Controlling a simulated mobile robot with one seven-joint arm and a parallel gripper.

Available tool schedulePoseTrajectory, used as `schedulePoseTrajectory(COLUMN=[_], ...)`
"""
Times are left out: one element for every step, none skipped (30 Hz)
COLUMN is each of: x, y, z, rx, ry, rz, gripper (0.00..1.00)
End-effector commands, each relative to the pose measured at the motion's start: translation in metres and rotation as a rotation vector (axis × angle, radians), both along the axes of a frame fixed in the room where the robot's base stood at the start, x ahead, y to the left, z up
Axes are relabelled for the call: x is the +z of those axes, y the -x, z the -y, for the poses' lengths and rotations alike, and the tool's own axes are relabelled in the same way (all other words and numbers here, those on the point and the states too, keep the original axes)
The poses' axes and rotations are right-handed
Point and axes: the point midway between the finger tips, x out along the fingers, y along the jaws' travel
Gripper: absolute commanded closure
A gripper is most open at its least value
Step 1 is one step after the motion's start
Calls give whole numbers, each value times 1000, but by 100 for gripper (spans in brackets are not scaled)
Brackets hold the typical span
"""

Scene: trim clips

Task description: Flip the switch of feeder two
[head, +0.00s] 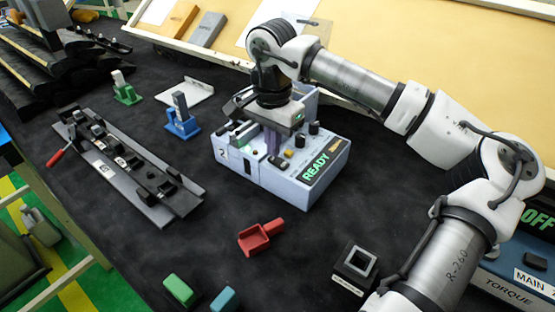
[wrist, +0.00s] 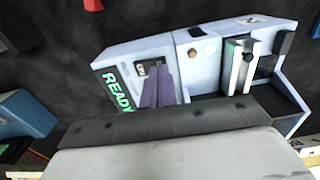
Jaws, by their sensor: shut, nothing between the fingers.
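Feeder two is a pale lavender-white box marked 2 (head: 284,179) in the middle of the head view. Its green READY display (head: 315,167) is lit, and it shows in the wrist view too (wrist: 117,92). Small dark knobs (head: 314,127) stand on its top. My gripper (head: 272,142) is over the top of the box, with purple fingers pointing down. In the wrist view the shut, empty fingers (wrist: 158,82) are beside a small dark panel (wrist: 150,67) near the display. I cannot tell which part is the switch, its position, or whether the fingers touch anything.
A grey rail with clips (head: 128,168) lies left. A blue holder (head: 181,120) and a green one (head: 125,92) stand behind it. A red tray (head: 261,237) and dark square block (head: 356,267) are in front. A torque unit (head: 520,270) is at right.

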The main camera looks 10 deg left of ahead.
Motion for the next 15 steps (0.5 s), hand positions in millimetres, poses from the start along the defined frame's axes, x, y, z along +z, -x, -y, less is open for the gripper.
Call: schedulePoseTrajectory(x=[-2,-2,-3,-3,-4,-4,-5,-5,-6,-6,-7,-7,-8,-8,-9], y=[0,0,0,0,0,0,0,0,0,0,0,0,0,0,0], z=[0,0,0,0,0,0,0,0,0,0,0,0,0,0,0], rx=[0,0,0,0,0,0,0,0,0,0,0,0,0,0,0], ry=[0,0,0,0,0,0,0,0,0,0,0,0,0,0,0], rz=[0,0,0,0,0,0,0,0,0,0,0,0,0,0,0], gripper=[100,100,100,100,100,100,100,100,100,100,100,100,100,100,100])
